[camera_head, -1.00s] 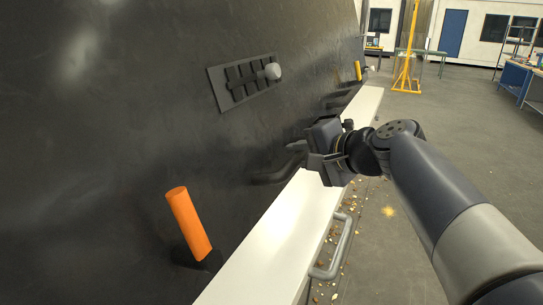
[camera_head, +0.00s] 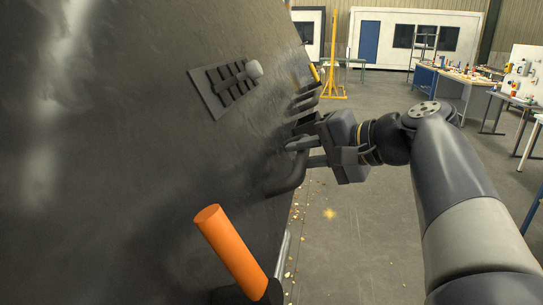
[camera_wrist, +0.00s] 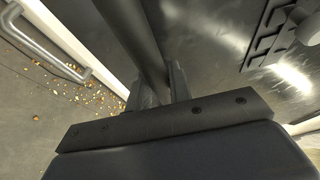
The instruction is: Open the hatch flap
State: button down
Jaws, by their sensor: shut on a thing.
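The hatch flap (camera_head: 120,170) is a large dark, scuffed metal panel filling the left of the head view. It also shows at the right of the wrist view (camera_wrist: 215,30). A dark bar handle (camera_head: 290,182) stands off its face near the right edge. My gripper (camera_head: 300,148) is shut on this handle. In the wrist view my fingers (camera_wrist: 160,88) sit on either side of the bar (camera_wrist: 128,25). The exact contact is partly hidden by the gripper body.
An orange grip (camera_head: 232,250) sticks out of the flap in front. A slotted plate (camera_head: 207,98) with a pale knob (camera_head: 254,69) is higher up. Open floor (camera_head: 365,230) lies to the right.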

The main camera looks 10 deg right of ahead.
jog(key=shift+r, duration=0.15)
jog(key=c, duration=1.3)
grip_release()
jog(key=shift+a, duration=0.1)
jog(key=b+v, duration=0.1)
jog(key=v, duration=0.9)
jog(key=shift+s+d+b, duration=0.25)
jog(key=shift+s+b, duration=0.05)
jog(key=shift+b, duration=0.1)
jog(key=p+x, duration=0.1)
jog(key=x, duration=0.8)
jog(key=shift+w+a, duration=0.1)
jog(key=shift+w, duration=0.05)
jog(key=shift+p+x, duration=0.3)
jog(key=shift+x, duration=0.5)
